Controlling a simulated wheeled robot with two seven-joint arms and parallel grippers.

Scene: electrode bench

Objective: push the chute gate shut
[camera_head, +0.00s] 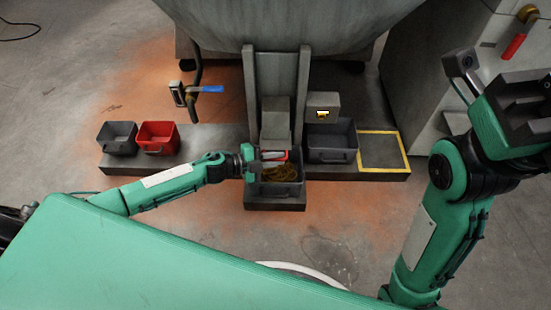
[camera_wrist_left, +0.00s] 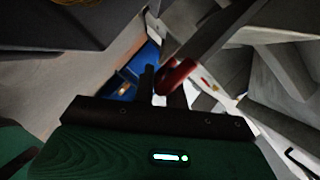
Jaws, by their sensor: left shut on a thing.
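The grey chute (camera_head: 250,85) comes down at the middle of the head view between two upright side walls. A grey block-like plate (camera_head: 275,120), possibly the gate, sits between the walls. A red handle (camera_head: 278,155) shows at the chute's lower end; it looks like the red bar in the left wrist view (camera_wrist_left: 176,76). My left gripper (camera_head: 264,161) reaches in from the left, shut on the red handle, just above the bin under the chute. The fingers partly hide the handle, and I cannot tell how far open the gate is. My right gripper (camera_head: 515,100) is raised at the right, away from the chute.
A grey bin (camera_head: 278,190) with yellowish material stands under the chute. A grey bin (camera_head: 117,138) and red bin (camera_head: 158,137) stand left; another grey bin (camera_head: 331,141) stands right, beside a yellow-outlined empty square (camera_head: 384,132). A blue-handled lever (camera_head: 207,89) hangs at the left.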

